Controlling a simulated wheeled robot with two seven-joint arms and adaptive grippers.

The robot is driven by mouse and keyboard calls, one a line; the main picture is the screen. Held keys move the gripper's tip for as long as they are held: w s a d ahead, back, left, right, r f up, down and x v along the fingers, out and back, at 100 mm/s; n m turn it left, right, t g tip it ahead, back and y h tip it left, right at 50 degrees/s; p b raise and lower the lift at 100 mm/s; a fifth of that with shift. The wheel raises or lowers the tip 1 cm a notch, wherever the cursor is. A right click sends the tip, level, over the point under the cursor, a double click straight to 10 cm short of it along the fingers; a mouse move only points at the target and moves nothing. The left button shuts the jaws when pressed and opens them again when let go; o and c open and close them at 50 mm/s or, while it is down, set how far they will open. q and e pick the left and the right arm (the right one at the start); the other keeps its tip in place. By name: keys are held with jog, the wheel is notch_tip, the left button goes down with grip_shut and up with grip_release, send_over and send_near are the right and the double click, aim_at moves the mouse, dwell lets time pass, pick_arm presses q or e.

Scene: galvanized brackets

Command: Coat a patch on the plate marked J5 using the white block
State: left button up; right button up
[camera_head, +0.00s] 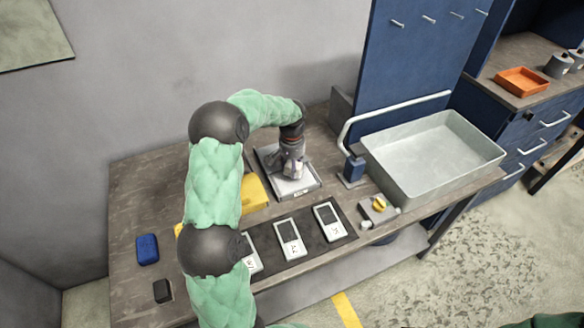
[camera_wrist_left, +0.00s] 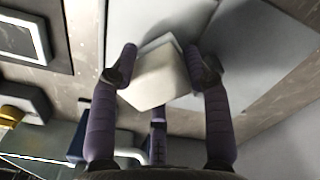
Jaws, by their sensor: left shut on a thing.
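My left gripper (camera_head: 291,172) points down over a shallow tray (camera_head: 314,187) with a pale surface at the back of the bench. In the left wrist view, the fingers of my left gripper (camera_wrist_left: 160,85) are shut on the white block (camera_wrist_left: 154,76). The block is over the pale surface; whether it touches is unclear. Three plates lie on a dark mat (camera_head: 309,246) in front: a right one (camera_head: 328,221), a middle one (camera_head: 289,239) and a left one (camera_head: 253,262) partly hidden by my arm. Their marks are too small to read. My right gripper is out of view.
A large grey basin (camera_head: 437,150) stands at the right with a pipe beside it. A small holder with a yellow piece (camera_head: 379,205) is at the front right. A yellow object (camera_head: 254,193) is partly behind my arm. A blue item (camera_head: 147,249) and a black item (camera_head: 162,291) lie left.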

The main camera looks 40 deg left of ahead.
pick_arm(q)
jog(key=shift+r+p, duration=1.4)
jog(key=shift+r, duration=0.85)
jog(key=shift+f, duration=0.1)
